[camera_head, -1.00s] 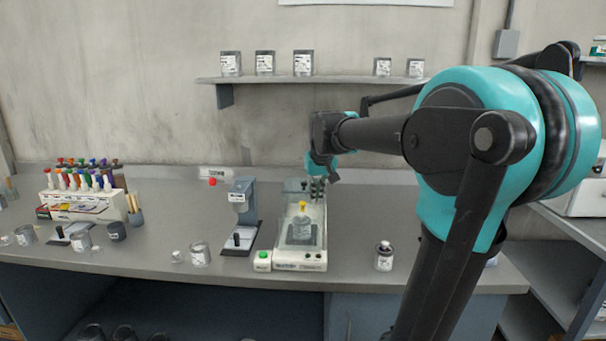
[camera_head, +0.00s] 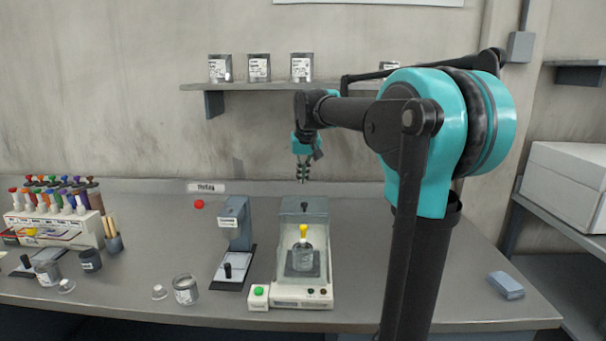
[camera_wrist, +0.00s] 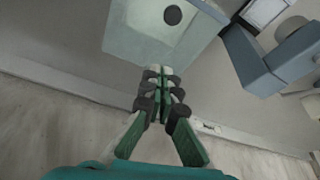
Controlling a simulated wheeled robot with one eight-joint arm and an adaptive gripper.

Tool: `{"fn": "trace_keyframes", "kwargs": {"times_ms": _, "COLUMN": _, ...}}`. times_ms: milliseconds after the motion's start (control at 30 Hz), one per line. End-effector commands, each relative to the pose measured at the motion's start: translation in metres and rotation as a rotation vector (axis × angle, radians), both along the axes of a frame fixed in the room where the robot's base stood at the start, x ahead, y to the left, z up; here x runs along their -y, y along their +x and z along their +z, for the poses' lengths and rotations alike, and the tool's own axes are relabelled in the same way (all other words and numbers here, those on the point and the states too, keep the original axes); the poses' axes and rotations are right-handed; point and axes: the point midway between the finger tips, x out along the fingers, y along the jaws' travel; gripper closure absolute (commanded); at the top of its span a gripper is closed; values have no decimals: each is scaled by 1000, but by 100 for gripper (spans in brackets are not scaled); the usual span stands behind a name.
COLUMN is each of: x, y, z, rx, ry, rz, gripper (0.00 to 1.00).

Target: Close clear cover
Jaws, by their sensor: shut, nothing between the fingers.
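The clear cover (camera_head: 318,211) is a see-through panel with a dark round knob, at the back of the white machine (camera_head: 287,302). It looks raised there, though its exact tilt is hard to tell. A jar with a yellow top (camera_head: 303,258) stands on the machine's dark plate. My gripper (camera_head: 302,181) points down, shut and empty, above the rear of the cover. In the wrist view, the cover (camera_wrist: 140,40) fills the top middle, and my fingertips (camera_wrist: 160,70) overlap its near edge; contact cannot be told.
A blue-grey stand device (camera_head: 236,225) is close on the machine's left, also seen in the wrist view (camera_wrist: 245,60). A glass jar (camera_head: 185,290) stands further left. A wall shelf (camera_head: 270,87) with tins is above. The bench right of the machine is mostly clear.

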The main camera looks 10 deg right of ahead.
Motion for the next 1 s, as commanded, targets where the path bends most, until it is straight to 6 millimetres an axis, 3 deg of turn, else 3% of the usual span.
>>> {"fn": "trace_keyframes", "kwargs": {"times_ms": 333, "x": -1, "y": 21, "z": -61, "rx": 0, "ry": 0, "rz": 0, "gripper": 100}}
{"fn": "trace_keyframes", "kwargs": {"times_ms": 633, "x": 1, "y": -14, "z": -58, "rx": 0, "ry": 0, "rz": 0, "gripper": 100}}
{"fn": "trace_keyframes", "kwargs": {"times_ms": 1000, "x": 1, "y": -20, "z": -58, "rx": 0, "ry": 0, "rz": 0, "gripper": 100}}
